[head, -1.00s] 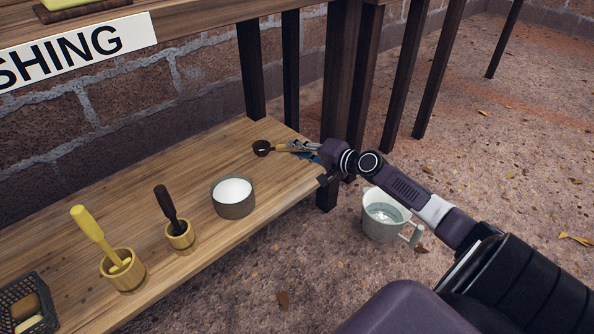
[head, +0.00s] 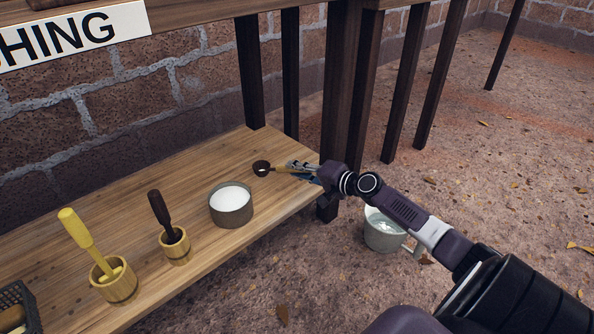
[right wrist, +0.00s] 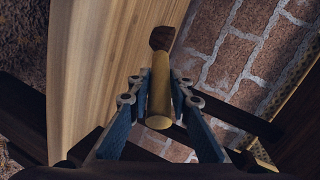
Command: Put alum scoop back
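The scoop has a small dark bowl (head: 261,168) and a light wooden handle; its handle also shows in the right wrist view (right wrist: 159,95). My right gripper (head: 294,168) is shut on the handle, with a blue-padded finger on each side of it, and the scoop's bowl points left over the right end of the wooden shelf (head: 190,270). I cannot tell whether the scoop touches the shelf. A grey round pot (head: 231,210) with white powder, probably alum, stands on the shelf left of and nearer than the scoop. My left gripper is not in view.
Left along the shelf stand a wooden cup with a dark-handled tool (head: 173,246), a larger one with a yellow-handled tool (head: 114,283), and a dark basket (head: 15,305). Dark table legs (head: 341,90) rise behind my right gripper. A pale jug (head: 384,232) stands on the ground.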

